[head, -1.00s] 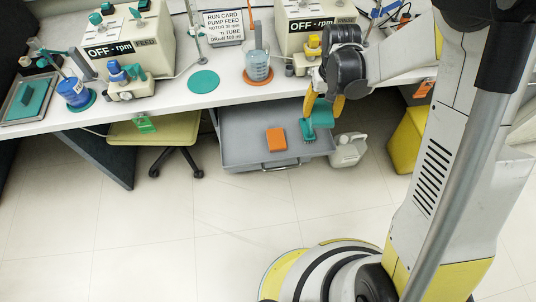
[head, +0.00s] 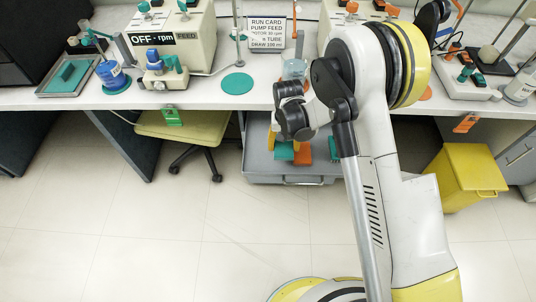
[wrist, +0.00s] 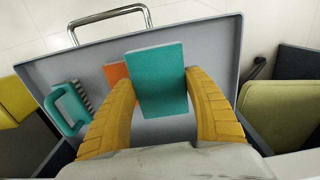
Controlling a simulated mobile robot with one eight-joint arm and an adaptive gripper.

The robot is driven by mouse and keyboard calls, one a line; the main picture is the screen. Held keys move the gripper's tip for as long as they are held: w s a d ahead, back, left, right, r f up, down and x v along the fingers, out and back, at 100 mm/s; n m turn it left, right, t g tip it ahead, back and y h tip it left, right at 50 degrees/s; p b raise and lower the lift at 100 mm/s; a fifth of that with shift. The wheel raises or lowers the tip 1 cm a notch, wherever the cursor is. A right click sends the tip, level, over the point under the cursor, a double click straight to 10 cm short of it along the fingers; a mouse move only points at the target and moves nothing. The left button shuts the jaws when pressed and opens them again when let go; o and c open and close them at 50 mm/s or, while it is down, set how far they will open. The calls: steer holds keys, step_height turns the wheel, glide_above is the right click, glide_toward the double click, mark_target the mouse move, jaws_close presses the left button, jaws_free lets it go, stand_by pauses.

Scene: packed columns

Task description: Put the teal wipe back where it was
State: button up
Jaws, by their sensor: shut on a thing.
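The teal wipe (wrist: 157,95) is a flat rectangular block. My gripper (wrist: 160,76) is shut on it, with a yellow finger on each side. In the head view the wipe (head: 283,151) shows below my wrist, over the open grey drawer (head: 262,165). The drawer also fills the middle of the wrist view (wrist: 215,38). An orange block (wrist: 114,73) lies in the drawer, partly hidden behind the wipe. A teal-handled brush (wrist: 68,108) lies in the drawer to the left. Whether the wipe touches the drawer floor cannot be told.
A tray (head: 45,91) on the bench's left holds another teal block (head: 70,73). A yellow bin (head: 466,178) and a stool (head: 180,127) flank the drawer. The front floor is clear.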

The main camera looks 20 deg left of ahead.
steer(key=b, duration=0.2)
glide_above(268, 154)
step_height(268, 154, down, 4)
steer(key=shift+s, duration=0.1)
step_height(268, 154, down, 4)
steer(key=shift+r+b, duration=0.1)
steer(key=shift+b, duration=1.05)
steer(key=shift+r, duration=0.1)
steer(key=o, duration=1.2)
steer(key=shift+f, duration=0.2)
